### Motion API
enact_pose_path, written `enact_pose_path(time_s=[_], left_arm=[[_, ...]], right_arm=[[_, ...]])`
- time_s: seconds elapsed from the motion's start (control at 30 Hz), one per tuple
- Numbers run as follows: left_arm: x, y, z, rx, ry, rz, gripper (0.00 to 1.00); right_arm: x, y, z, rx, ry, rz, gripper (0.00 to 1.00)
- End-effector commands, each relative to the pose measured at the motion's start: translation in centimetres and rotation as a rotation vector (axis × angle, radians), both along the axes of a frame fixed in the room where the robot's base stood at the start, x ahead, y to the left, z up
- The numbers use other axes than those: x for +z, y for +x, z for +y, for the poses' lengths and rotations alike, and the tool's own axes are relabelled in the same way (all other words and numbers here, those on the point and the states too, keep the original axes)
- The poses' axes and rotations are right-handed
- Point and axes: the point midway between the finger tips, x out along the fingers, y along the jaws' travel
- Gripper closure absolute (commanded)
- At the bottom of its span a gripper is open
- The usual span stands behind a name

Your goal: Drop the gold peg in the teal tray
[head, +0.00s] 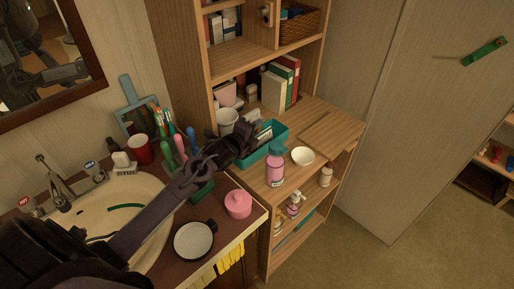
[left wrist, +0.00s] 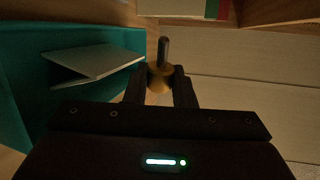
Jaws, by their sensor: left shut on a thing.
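My left gripper (head: 247,151) is at the teal tray (head: 280,136) on the wooden shelf top. In the left wrist view its fingers (left wrist: 160,92) are shut on the gold peg (left wrist: 159,80), which has a grey shaft pointing away from the gripper. The peg is too small or hidden to make out in the head view. In the left wrist view the teal tray (left wrist: 20,85) lies to the left of the peg, with pale flat things in it. The peg appears just beside the tray's edge; its height over the shelf is unclear. My right gripper is not in view.

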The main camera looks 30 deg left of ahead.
Motion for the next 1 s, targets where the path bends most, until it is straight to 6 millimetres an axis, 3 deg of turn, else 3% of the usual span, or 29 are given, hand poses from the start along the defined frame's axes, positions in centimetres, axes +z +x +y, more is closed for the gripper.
enact_pose_path(time_s=[0.1,0.13,0.3,0.67,1.0], left_arm=[[0.1,0.0,0.0,0.0,0.0,0.0,0.95],[0.1,0.0,0.0,0.0,0.0,0.0,0.73],[0.1,0.0,0.0,0.0,0.0,0.0,0.52],[0.1,-0.5,0.1,0.0,0.002,0.001,0.52],[1.2,-5.5,0.4,-0.003,0.004,0.001,0.52]], right_arm=[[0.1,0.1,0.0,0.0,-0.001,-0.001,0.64],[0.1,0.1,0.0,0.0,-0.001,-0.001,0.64],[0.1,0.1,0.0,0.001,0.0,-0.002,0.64],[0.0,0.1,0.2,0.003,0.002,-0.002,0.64],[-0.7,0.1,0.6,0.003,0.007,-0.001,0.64]])
